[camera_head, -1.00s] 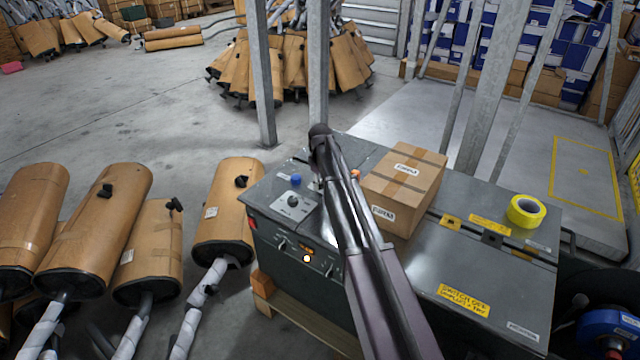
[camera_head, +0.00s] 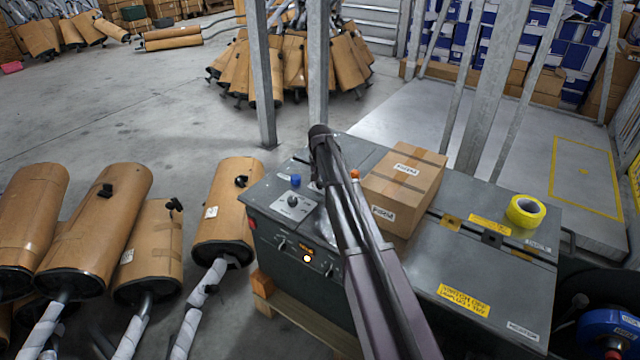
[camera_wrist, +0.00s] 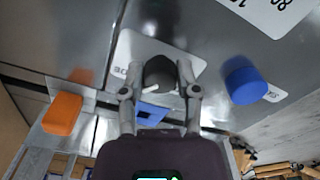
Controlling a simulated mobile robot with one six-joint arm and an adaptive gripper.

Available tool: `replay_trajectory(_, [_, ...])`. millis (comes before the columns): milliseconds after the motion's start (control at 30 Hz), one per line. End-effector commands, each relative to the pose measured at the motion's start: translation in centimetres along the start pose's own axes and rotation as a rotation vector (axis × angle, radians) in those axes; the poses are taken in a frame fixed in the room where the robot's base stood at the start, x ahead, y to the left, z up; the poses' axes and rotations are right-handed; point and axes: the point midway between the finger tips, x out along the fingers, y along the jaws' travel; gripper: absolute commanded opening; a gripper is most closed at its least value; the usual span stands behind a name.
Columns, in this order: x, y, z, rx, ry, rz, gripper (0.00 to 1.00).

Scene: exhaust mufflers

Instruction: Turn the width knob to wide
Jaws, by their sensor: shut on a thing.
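In the wrist view my gripper (camera_wrist: 160,80) is shut on a dark round knob (camera_wrist: 158,70), one finger on each side. A short white pointer mark shows on the knob's lower edge. The knob sits on a light label plate (camera_wrist: 190,62) with dark lettering, partly hidden by the fingers. In the head view my arm covers this knob and my fingertips; they are over the top of the grey machine (camera_head: 375,152), between a blue knob (camera_head: 295,181) and an orange knob (camera_head: 354,174).
The blue knob (camera_wrist: 245,80) and orange knob (camera_wrist: 62,113) flank my gripper in the wrist view. Another dark knob (camera_head: 292,201) stands on a plate nearby. A cardboard box (camera_head: 405,185) and yellow tape (camera_head: 525,210) lie on the machine. Metal posts (camera_head: 316,70) rise behind it.

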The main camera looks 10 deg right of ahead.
Motion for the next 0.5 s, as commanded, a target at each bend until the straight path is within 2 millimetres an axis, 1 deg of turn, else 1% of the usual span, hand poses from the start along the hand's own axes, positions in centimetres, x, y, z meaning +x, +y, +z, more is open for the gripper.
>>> replay_trajectory(33, [0.05,0.02,0.29,0.03,-0.006,0.001,0.0])
replay_trajectory(200, [0.05,0.01,0.31,0.111,-0.006,0.001,0.0])
replay_trajectory(500, [0.05,0.01,0.33,0.161,-0.007,0.001,0.0])
